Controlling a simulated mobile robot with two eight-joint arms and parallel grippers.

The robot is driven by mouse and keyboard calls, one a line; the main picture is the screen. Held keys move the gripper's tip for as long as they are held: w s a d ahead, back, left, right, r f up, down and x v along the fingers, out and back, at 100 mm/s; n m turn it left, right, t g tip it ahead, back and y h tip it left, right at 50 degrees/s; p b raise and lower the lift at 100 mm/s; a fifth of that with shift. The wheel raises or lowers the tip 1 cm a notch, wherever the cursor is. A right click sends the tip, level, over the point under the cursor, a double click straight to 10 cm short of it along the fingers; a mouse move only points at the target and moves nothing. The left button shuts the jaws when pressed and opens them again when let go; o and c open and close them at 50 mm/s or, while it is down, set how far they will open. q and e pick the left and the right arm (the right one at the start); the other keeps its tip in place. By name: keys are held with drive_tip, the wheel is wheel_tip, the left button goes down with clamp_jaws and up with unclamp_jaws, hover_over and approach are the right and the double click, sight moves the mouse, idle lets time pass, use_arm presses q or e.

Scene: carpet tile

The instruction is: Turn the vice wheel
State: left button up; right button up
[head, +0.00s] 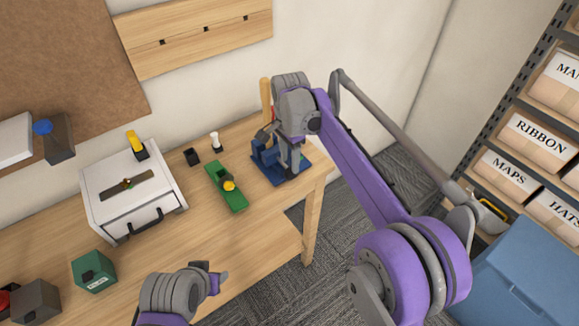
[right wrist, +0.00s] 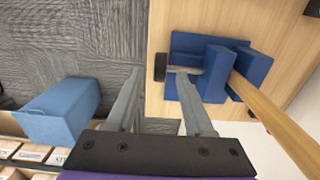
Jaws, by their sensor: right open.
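The blue vice (head: 268,177) stands on the right end of the wooden table, partly hidden by my right gripper (head: 290,158). In the right wrist view the vice (right wrist: 217,65) shows a dark wheel (right wrist: 160,67) on a short grey shaft, at the table's edge. My right gripper (right wrist: 160,74) is open, with its two fingers pointing at the wheel and the wheel in the gap between their tips; contact cannot be told. A wooden bar (right wrist: 275,115) stands at the vice's jaws. My left gripper (head: 217,277) is low in the head view, over the table's front; its fingers are too small to judge.
A green block (head: 226,188) with a yellow knob, a white box (head: 130,195) with a handle and a green cube (head: 94,270) stand on the table (head: 190,235). A shelf with boxes (head: 540,140) and a blue bin (head: 525,270) are at the right.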

sight(291, 173)
drive_tip(key=shift+f, duration=1.5)
drive_tip(key=shift+c, duration=0.3)
clamp_jaws()
